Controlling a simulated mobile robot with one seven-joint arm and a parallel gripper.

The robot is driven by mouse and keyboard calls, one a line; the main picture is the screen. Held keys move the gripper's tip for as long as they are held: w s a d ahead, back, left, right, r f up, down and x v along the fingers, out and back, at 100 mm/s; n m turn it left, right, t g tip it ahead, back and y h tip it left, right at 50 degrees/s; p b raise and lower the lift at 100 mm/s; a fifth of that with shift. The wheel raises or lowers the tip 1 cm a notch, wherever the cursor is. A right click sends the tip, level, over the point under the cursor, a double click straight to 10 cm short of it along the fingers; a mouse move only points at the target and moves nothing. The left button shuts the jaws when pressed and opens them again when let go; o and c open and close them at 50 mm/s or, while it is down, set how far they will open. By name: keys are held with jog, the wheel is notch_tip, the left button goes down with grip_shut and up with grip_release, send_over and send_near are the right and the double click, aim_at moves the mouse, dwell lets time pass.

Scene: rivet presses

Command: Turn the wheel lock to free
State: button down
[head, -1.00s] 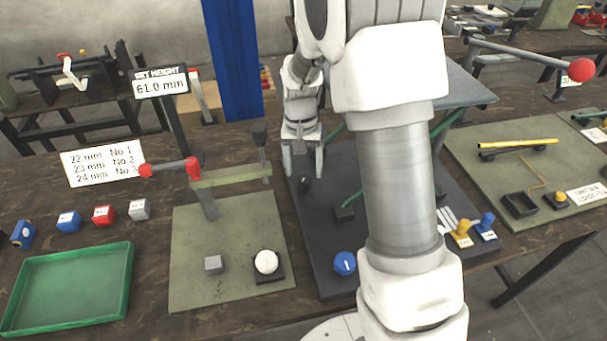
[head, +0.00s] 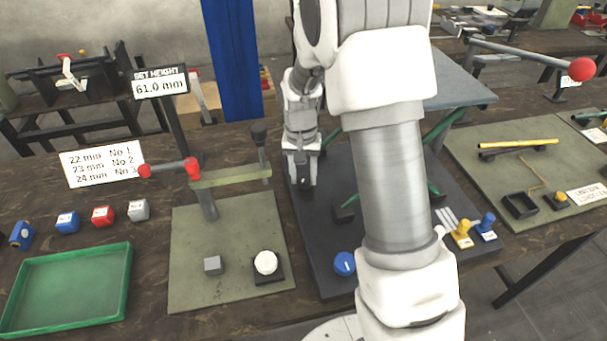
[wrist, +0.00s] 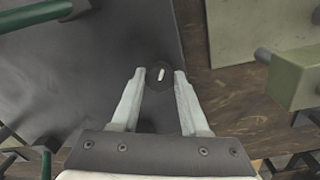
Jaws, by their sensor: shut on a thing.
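A small round black knob with a white pointer mark (wrist: 161,76), which I take for the wheel lock, sits on the dark base plate (head: 330,220) near its left edge. In the wrist view its mark runs nearly up and down, tilted slightly right. My gripper (wrist: 160,78) is shut on this knob, with one finger on each side. In the head view my gripper (head: 304,184) points down at the plate, and its fingers mostly hide the knob. No label for the lock's positions is readable.
A blue dial (head: 344,263) is on the same plate, nearer me. A press with a red-ended handle (head: 170,168) stands on the green mat (head: 190,285) to the left. A green tray (head: 70,322) and yellow and blue knobs (head: 463,236) are clear of my gripper.

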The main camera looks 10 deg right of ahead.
aim_at(302, 179)
jog(key=shift+n, duration=2.9)
jog(key=shift+c, duration=2.1)
grip_release()
notch_tip(302, 179, up, 12)
jog(key=p, duration=0.1)
jog(key=shift+a, duration=0.2)
